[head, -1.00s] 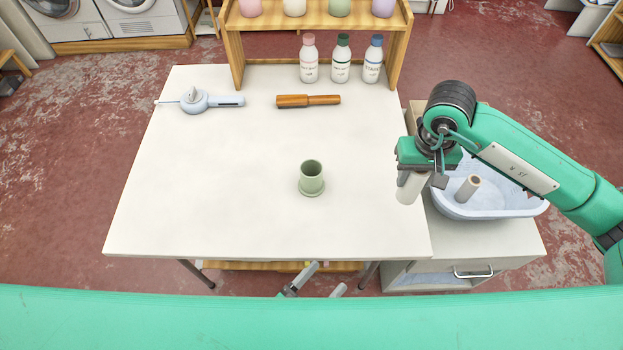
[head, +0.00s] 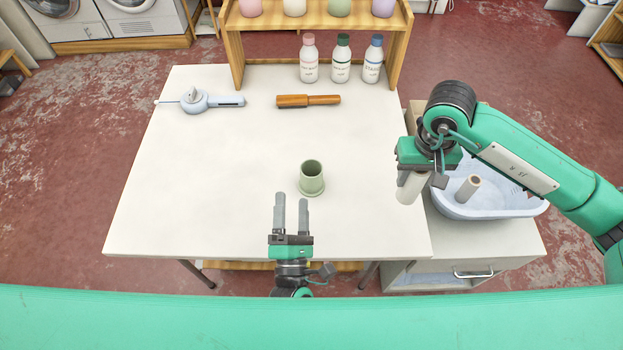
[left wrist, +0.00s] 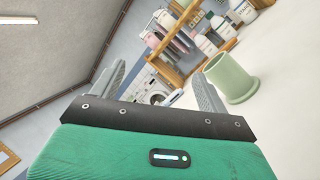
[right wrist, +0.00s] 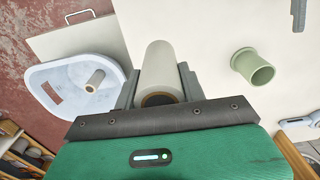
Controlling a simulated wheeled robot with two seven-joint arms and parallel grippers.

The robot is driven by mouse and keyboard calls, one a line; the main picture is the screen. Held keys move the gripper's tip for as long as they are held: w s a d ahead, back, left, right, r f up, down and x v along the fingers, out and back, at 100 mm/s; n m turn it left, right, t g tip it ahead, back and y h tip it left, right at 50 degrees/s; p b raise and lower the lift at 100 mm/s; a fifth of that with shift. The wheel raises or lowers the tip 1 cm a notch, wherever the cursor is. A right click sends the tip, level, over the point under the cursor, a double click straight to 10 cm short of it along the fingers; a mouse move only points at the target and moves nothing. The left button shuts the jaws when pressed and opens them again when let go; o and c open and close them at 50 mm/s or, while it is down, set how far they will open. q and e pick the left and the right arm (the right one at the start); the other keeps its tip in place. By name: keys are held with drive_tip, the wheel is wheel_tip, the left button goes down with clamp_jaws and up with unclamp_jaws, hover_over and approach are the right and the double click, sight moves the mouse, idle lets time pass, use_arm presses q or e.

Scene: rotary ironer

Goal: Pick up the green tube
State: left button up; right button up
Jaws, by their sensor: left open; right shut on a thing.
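The green tube (head: 312,177) stands upright on its flanged base near the front middle of the white table. It also shows in the left wrist view (left wrist: 232,78) and the right wrist view (right wrist: 252,67). My left gripper (head: 292,198) is open and empty over the table's front edge, just left of the tube and nearer to me, not touching it. My right gripper (head: 411,188) is shut on a pale grey tube (right wrist: 160,77), held by the table's right edge beside the basin.
A light blue basin (head: 490,207) holding another pale tube (head: 468,188) sits right of the table. A wooden-handled tool (head: 308,100), a pale blue device (head: 196,101) and three bottles (head: 341,60) stand or lie farther back. The table's left and middle are clear.

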sight(312, 187)
use_arm(q)
drive_tip(key=w+d+f+n+g, duration=0.2)
drive_tip(key=w+d+n+g, duration=0.3)
drive_tip(key=n, duration=0.8)
drive_tip(key=shift+t, duration=0.5)
drive_tip(key=f, duration=0.2)
drive_tip(key=w+f, duration=0.1)
drive_tip(key=f, duration=0.1)
drive_tip(key=a+f, duration=0.1)
drive_tip(key=f, duration=0.2)
drive_tip(key=shift+w, duration=0.15)
drive_tip(key=shift+w+f, duration=0.15)
drive_tip(key=shift+w, duration=3.6)
drive_tip(key=shift+c, duration=0.5)
drive_tip(key=c, duration=1)
